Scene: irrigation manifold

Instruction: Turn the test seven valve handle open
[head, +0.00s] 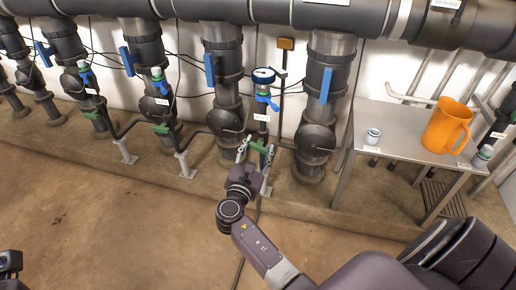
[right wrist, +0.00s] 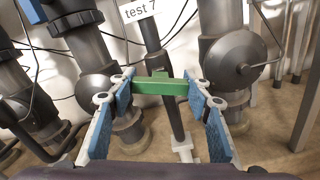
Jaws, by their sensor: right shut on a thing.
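The test seven valve handle (right wrist: 165,87) is a green bar on a thin dark vertical pipe (right wrist: 155,45), below a white label reading "test 7" (right wrist: 137,9). In the right wrist view it lies crosswise to the pipe. My right gripper (right wrist: 165,92) is shut on it, with blue-padded fingers at both ends of the bar. In the head view the green handle (head: 261,148) shows beside my right gripper (head: 250,150), partly hidden by the fingers. A dark part at the lower left edge seems to be my left gripper (head: 10,266); its fingers are not clear.
Thick grey pipes with blue handles (head: 326,85) stand on both sides. At right, a metal table (head: 395,118) holds an orange jug (head: 447,126) and a small cup (head: 373,136). The floor in front is clear.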

